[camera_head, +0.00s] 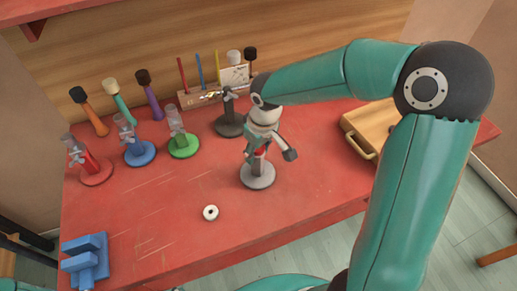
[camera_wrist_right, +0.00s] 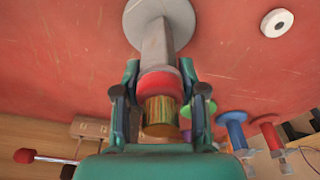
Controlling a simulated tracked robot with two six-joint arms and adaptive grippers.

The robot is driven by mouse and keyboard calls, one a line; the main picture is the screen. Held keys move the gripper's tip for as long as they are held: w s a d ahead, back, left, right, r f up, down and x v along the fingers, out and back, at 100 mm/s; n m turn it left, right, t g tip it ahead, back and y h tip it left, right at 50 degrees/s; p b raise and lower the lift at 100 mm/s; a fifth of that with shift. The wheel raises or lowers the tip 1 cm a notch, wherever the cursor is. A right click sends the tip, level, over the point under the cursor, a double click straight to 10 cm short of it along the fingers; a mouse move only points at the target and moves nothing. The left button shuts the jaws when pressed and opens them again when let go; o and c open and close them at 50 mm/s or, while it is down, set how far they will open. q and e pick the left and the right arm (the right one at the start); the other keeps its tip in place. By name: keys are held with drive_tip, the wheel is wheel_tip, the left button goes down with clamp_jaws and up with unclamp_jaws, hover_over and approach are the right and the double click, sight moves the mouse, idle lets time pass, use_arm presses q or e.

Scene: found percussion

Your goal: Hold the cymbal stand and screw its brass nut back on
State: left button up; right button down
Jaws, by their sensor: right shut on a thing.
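The cymbal stand has a round grey base (camera_head: 258,177) and stands upright on the red table. In the right wrist view its grey post (camera_wrist_right: 168,45) runs toward me to a red collar (camera_wrist_right: 160,86). A shiny brass nut (camera_wrist_right: 161,112) sits at the collar's near end, in line with the post. My right gripper (camera_head: 262,152) comes down over the stand's top, with its fingers on both sides of the nut, shut on it. The fingers hide the nut in the head view, and thread contact is hidden. My left gripper is in neither view.
A white ring (camera_head: 210,212) lies in front of the stand. Red (camera_head: 95,172), blue (camera_head: 139,154), green (camera_head: 184,146) and dark (camera_head: 229,125) stands are behind, with mallets (camera_head: 117,98). A blue block-like fixture (camera_head: 86,262) is front left; a wooden case (camera_head: 362,133) is right.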

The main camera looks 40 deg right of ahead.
drive_tip(key=c, duration=0.7)
unclamp_jaws()
drive_tip(key=shift+o, duration=0.2)
drive_tip(key=r, duration=0.4)
drive_tip(key=s+r, duration=0.1)
drive_tip(key=r, duration=0.7)
drive_tip(key=shift+s+d, duration=0.15)
drive_tip(key=shift+s, duration=0.25)
